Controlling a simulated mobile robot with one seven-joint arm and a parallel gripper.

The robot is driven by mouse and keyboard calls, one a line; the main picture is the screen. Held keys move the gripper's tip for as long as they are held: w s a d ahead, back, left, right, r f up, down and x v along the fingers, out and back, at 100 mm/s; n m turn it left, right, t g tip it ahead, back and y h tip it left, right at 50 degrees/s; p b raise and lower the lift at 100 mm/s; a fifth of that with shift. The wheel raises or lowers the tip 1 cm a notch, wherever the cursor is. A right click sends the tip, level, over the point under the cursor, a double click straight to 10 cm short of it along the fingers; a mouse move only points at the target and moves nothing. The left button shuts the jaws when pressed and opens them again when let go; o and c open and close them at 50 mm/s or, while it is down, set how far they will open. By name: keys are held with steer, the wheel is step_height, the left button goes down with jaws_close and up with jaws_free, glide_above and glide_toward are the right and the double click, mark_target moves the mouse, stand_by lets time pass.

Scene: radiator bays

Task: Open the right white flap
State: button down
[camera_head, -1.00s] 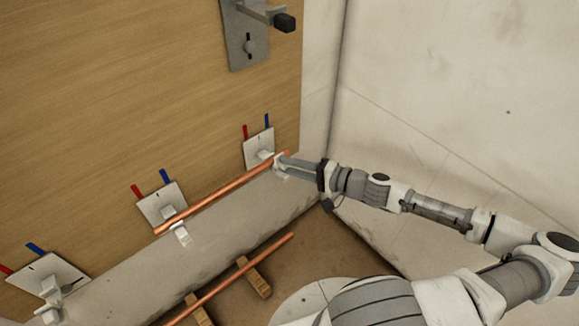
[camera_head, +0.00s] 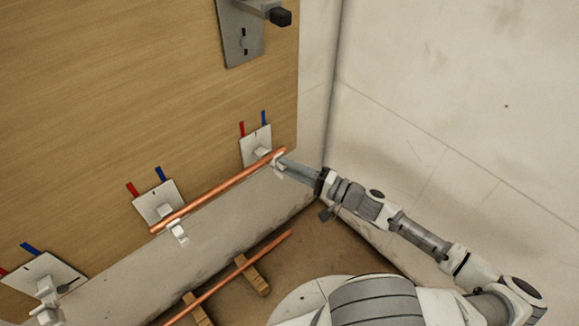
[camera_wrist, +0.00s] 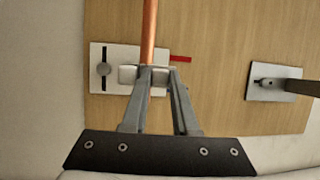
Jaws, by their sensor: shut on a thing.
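The right white flap (camera_head: 278,157) is at the right-hand wall holder, at the right end of a copper pipe (camera_head: 218,190). My gripper (camera_head: 281,164) reaches it from the right and is shut on it. In the wrist view, the fingertips of my gripper (camera_wrist: 160,72) close at the white flap (camera_wrist: 158,76), just beside the white block of the holder (camera_wrist: 128,74). The copper pipe (camera_wrist: 149,30) runs up from there. The fingers hide part of the flap, and I cannot tell its exact angle.
Another white holder (camera_head: 178,232) carries the pipe's left part. A second copper pipe (camera_head: 232,275) lies on wooden blocks on the floor. A grey plate (camera_head: 240,40) with a black-tipped lever is higher on the wooden panel. A pale wall (camera_head: 450,100) stands close on the right.

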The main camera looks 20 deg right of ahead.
steer(key=c, duration=0.7)
jaws_free()
